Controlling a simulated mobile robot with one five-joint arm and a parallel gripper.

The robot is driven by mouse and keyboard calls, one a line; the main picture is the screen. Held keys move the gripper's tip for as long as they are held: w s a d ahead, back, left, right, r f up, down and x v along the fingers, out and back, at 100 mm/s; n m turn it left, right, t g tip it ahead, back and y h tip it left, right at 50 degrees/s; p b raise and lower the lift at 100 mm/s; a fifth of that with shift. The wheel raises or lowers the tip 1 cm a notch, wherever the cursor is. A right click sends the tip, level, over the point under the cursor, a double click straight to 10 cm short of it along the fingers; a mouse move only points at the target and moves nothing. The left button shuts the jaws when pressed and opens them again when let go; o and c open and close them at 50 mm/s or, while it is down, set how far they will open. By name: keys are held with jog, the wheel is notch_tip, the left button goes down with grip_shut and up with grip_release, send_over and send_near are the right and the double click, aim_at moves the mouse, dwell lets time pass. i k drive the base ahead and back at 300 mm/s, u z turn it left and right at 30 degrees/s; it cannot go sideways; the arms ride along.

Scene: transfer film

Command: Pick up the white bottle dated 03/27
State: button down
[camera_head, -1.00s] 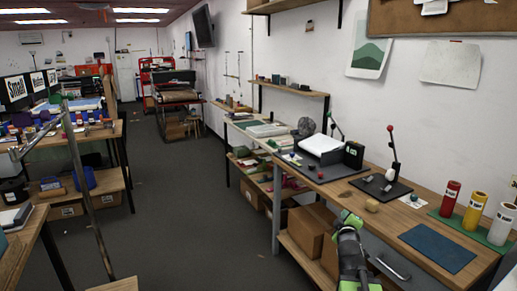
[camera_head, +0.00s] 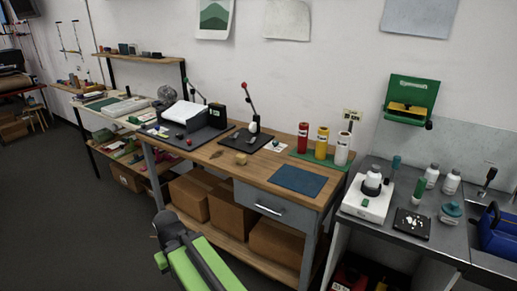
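Two white bottles with grey caps, the left one (camera_head: 432,176) and the right one (camera_head: 450,183), stand upright at the back of the grey counter on the right. My green and black arm shows at the bottom left, with my gripper (camera_head: 168,237) low in front of the wooden workbench, far from the bottles. Its fingers are not clear enough to tell open from shut, and I see nothing held.
The wooden workbench (camera_head: 222,166) carries red, yellow and white cylinders on a green mat and a blue mat (camera_head: 298,180). A black tray with small white pieces (camera_head: 411,223), a teal-topped jar (camera_head: 451,211) and a blue bin (camera_head: 499,232) are near the bottles. Dark floor lies open at left.

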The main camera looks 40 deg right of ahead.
aim_at(373, 177)
jog(key=z, duration=4.7)
jog(key=i, duration=0.1)
jog(key=u, duration=1.1)
jog(key=k, duration=0.5)
jog(key=u, duration=2.3)
jog(key=i, duration=1)
jog(key=u, duration=0.05)
